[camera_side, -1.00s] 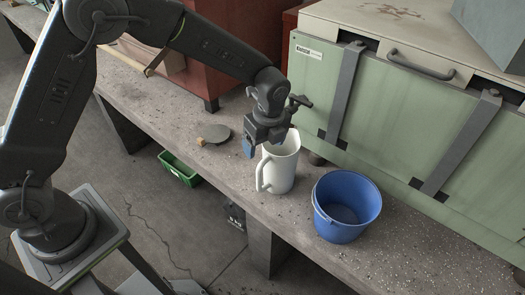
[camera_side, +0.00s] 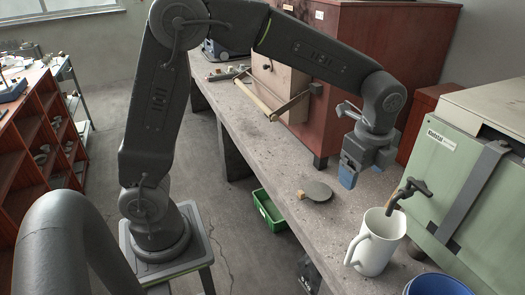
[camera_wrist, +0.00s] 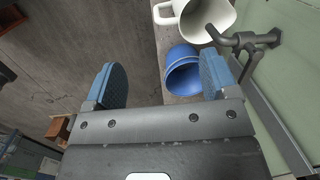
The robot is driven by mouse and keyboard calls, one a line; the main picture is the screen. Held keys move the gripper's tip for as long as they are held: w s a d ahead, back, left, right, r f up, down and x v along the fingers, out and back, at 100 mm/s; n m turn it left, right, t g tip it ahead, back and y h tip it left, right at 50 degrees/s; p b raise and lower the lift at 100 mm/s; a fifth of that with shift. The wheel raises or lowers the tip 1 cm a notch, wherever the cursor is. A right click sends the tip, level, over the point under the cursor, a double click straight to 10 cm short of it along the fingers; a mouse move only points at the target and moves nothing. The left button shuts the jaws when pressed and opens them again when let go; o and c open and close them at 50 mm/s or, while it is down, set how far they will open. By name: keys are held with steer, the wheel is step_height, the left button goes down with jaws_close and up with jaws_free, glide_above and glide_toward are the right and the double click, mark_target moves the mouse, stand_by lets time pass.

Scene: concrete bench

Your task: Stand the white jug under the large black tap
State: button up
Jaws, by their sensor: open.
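The white jug (camera_side: 372,250) stands upright on the concrete bench, its handle to the left. A dark tap (camera_side: 413,187) comes out of the green cabinet, and its spout end is over the jug's mouth. In the wrist view the jug (camera_wrist: 207,18) is at the top, with the tap (camera_wrist: 247,40) reaching over its opening. My gripper (camera_side: 348,174) is open and empty, above the bench to the upper left of the jug and apart from it. Its two blue fingers (camera_wrist: 163,80) are spread wide in the wrist view.
A blue bucket (camera_side: 437,287) stands beside the jug, partly cut off; it also shows in the wrist view (camera_wrist: 182,72). A round grey disc (camera_side: 318,192) lies on the bench below my gripper. The green cabinet (camera_side: 445,185) bounds the right. A green crate (camera_side: 268,211) is on the floor.

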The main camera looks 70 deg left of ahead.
steer(key=s+a+r+n+t, duration=0.2)
steer(key=s+a+n, duration=0.2)
steer(key=s+n, duration=0.4)
steer(key=s+a+r+n+t, duration=0.2)
steer(key=s+a+r+n, duration=0.1)
steer(key=s+n, duration=0.6)
steer(key=s+a, duration=0.1)
steer(key=s, duration=0.2)
steer(key=shift+s+r+t+h, duration=0.2)
steer(key=shift+r+t+h, duration=0.15)
steer(key=shift+t+h, duration=0.05)
